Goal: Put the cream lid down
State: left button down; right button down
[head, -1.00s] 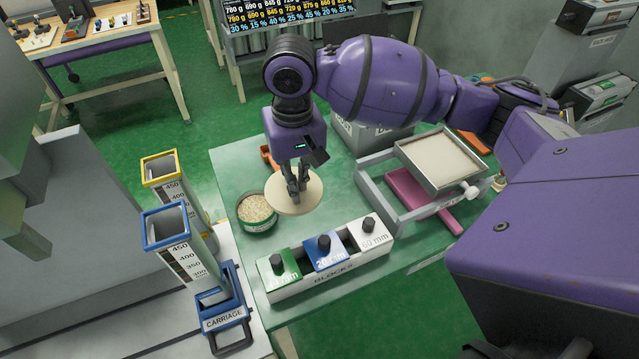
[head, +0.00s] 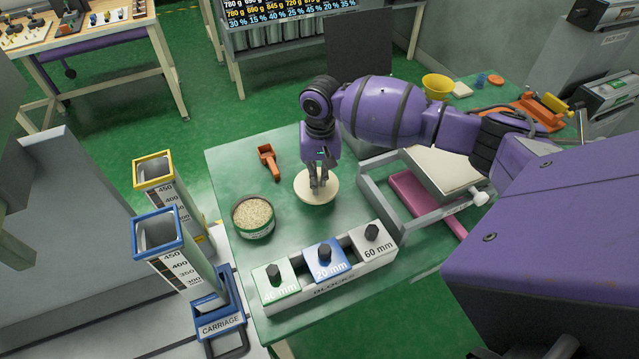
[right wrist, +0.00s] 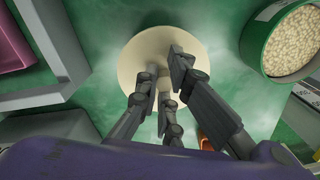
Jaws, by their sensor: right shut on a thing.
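The cream lid (head: 317,197) is a flat round disc over the green table's middle, right of the open green tub of grain (head: 254,216). My right gripper (head: 319,184) points down and is shut on the lid's centre. In the right wrist view the fingers (right wrist: 166,88) close over the middle of the lid (right wrist: 143,50), hiding its grip part. The lid lies flat and is very near the table top; I cannot tell if it touches. The tub (right wrist: 292,42) is apart from it. My left gripper is not in view.
An orange scoop (head: 269,162) lies behind the tub. A rack of blocks (head: 330,285) stands in front, and a grey frame with a tray (head: 370,190) stands to the right. Two measuring columns (head: 165,235) stand at the left. Bare table surrounds the lid.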

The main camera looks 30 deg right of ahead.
jog(key=shift+w+d+f, duration=0.2)
jog(key=shift+d+f, duration=0.1)
jog(key=shift+f, duration=0.1)
notch_tip(320, 180, down, 3)
jog(key=shift+w+d+f, duration=0.15)
jog(key=shift+f, duration=0.05)
jog(key=c, duration=1.9)
grip_release()
jog(key=shift+o, duration=0.2)
jog(key=shift+r, duration=0.1)
